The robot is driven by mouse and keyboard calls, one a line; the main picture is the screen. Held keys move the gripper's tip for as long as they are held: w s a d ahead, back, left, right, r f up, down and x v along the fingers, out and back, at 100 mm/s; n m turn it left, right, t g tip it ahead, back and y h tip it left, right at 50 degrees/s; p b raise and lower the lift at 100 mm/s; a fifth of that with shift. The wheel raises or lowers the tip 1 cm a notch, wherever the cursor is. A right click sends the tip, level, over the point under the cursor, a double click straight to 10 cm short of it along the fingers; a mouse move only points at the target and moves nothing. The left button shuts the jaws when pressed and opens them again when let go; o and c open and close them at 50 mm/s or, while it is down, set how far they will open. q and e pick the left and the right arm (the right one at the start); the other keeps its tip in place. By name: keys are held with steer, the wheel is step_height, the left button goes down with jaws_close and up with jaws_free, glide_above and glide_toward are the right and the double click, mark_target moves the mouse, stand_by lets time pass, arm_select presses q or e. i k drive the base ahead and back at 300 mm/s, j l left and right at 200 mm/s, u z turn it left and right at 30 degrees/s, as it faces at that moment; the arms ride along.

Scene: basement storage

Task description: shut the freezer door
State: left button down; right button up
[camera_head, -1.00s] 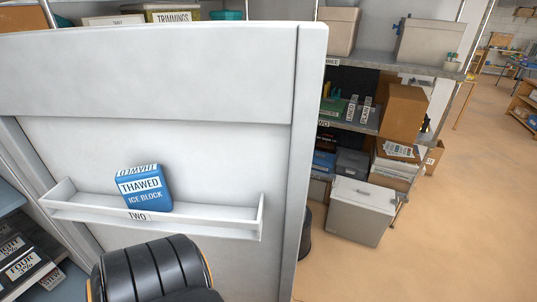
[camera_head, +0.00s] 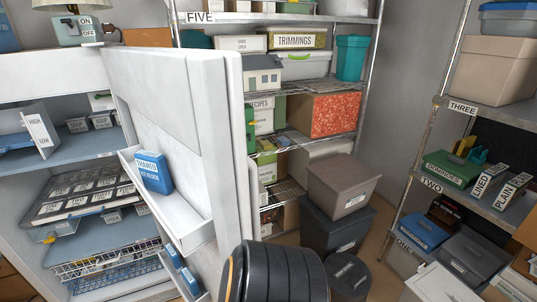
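The white freezer door (camera_head: 178,85) stands open, seen at an angle from its inner side, with its free edge toward me. A blue ice block labelled THAWED (camera_head: 154,172) sits in the upper door shelf (camera_head: 190,226). The open freezer cabinet (camera_head: 22,92) is at the left, with loaded shelves inside. A black rounded part of my arm shows at the bottom centre, close to the door's free edge; I cannot tell whether they touch. Neither gripper's fingers are in view.
A wire rack labelled FIVE (camera_head: 275,18) holds boxes behind the door. Dark lidded bins (camera_head: 342,190) stand on the floor to the right of the door. Another rack (camera_head: 450,104) with a blue box and files is at the right. Little bare floor shows.

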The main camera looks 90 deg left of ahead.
mark_target(186, 106)
steer(key=i+u, duration=0.15)
steer(key=u, duration=0.35)
steer(key=i+u, duration=0.15)
steer(key=u, duration=0.3)
steer(key=i+u, duration=0.15)
steer(key=u, duration=0.35)
steer(key=i+l+u, duration=0.1)
steer(key=u, duration=0.35)
steer(key=i+l+u, duration=0.1)
steer(key=u, duration=0.4)
steer(key=l+u, duration=0.3)
steer(key=u, duration=0.15)
steer(key=i+l+u, duration=0.1)
steer(key=u, duration=0.35)
steer(key=i+l+u, duration=0.15)
steer(key=u, duration=0.3)
steer(key=i+l+u, duration=0.2)
steer(key=u, duration=0.25)
steer(key=i+l+u, duration=0.1)
steer(key=l+u, duration=0.15)
steer(key=u, duration=0.2)
steer(key=k+l+u, duration=0.1)
steer(key=u, duration=0.3)
steer(key=k+u, duration=0.2)
steer(key=u, duration=0.15)
